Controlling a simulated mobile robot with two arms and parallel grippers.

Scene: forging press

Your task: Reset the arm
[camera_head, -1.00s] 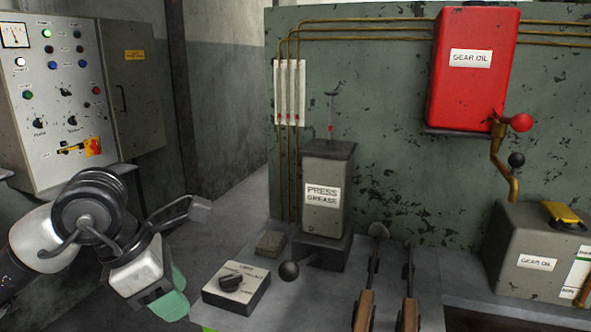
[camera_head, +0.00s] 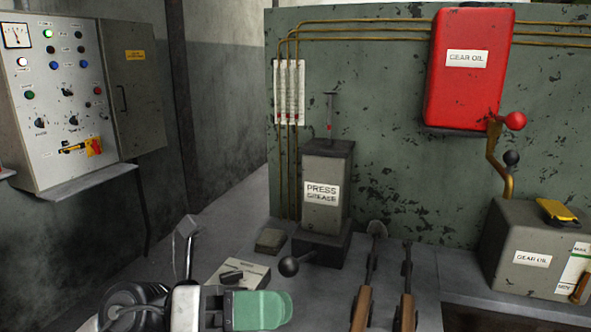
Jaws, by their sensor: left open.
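My left gripper (camera_head: 188,240) is at the bottom left of the head view, with its arm coming in from the lower left edge. It is open and I see nothing held in it. A slim grey finger part stands up from the wrist, and a green part of my arm's end points to the right. They are in front of the grey switch box (camera_head: 247,268) with a black knob and hide part of its front. Whether they touch it I cannot tell. My right gripper is not in view.
A control panel (camera_head: 60,100) stands at the left. A red gear oil tank (camera_head: 470,90) hangs on the green wall.

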